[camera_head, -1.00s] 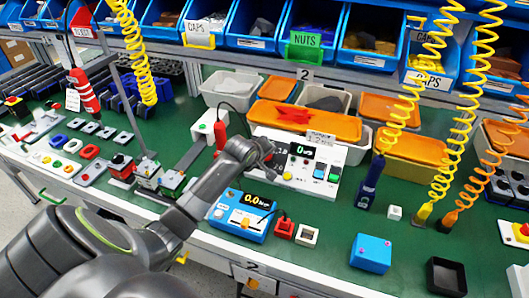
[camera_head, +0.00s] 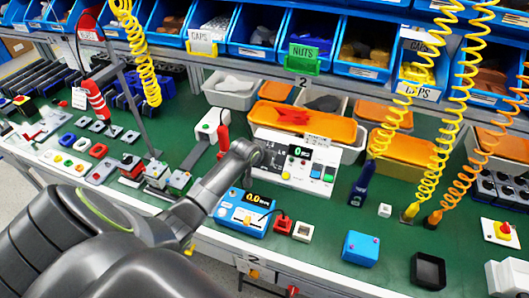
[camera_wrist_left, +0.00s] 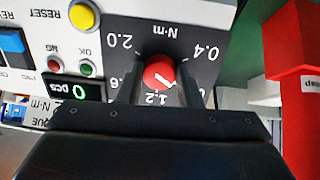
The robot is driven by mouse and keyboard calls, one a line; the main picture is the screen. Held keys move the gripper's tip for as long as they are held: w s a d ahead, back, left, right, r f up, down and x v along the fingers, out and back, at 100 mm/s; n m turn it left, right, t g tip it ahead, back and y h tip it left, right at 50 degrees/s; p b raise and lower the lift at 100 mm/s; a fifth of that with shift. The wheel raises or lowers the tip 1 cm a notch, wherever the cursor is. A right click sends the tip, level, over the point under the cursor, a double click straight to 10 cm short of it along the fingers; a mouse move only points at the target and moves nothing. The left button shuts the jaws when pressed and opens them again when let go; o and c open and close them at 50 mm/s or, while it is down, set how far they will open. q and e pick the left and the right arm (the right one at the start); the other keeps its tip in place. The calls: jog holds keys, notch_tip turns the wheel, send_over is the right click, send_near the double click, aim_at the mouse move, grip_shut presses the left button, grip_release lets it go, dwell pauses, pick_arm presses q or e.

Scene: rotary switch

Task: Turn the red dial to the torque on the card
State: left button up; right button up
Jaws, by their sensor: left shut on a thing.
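The red dial (camera_wrist_left: 159,72) sits on a dark scale plate of the white control panel (camera_wrist_left: 180,12), which appears upside down in the left wrist view. Its white pointer mark slants toward the picture's lower right. The scale is marked N·m, with 2.0, 0.4 and 1.2 readable and other numbers partly covered. My left gripper (camera_wrist_left: 161,88) is shut on the dial, one finger on each side. In the head view the white control unit (camera_head: 325,180) stands mid-bench, and my left wrist hides the dial. A small white card (camera_head: 318,140) stands on its back edge, its text too small to read.
A blue torque meter (camera_head: 243,213) lies in front of the unit. A red box (camera_wrist_left: 296,80) stands beside the panel in the wrist view. A dark blue tool (camera_head: 362,184) hangs at right on a yellow coiled cord. Bins line the back.

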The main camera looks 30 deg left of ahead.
pick_arm(q)
jog(key=m+p, duration=0.2)
jog(key=m, duration=0.3)
jog(key=shift+r, duration=0.15)
jog(key=m+p, duration=0.2)
jog(key=m, duration=0.4)
jog(key=shift+w+y, duration=0.1)
jog(key=shift+y, duration=0.2)
jog(key=o, duration=1)
jog(key=v, duration=1.7)
jog(key=shift+d+r+b, duration=0.1)
jog(key=shift+r+b, duration=0.15)
jog(key=shift+b, duration=0.15)
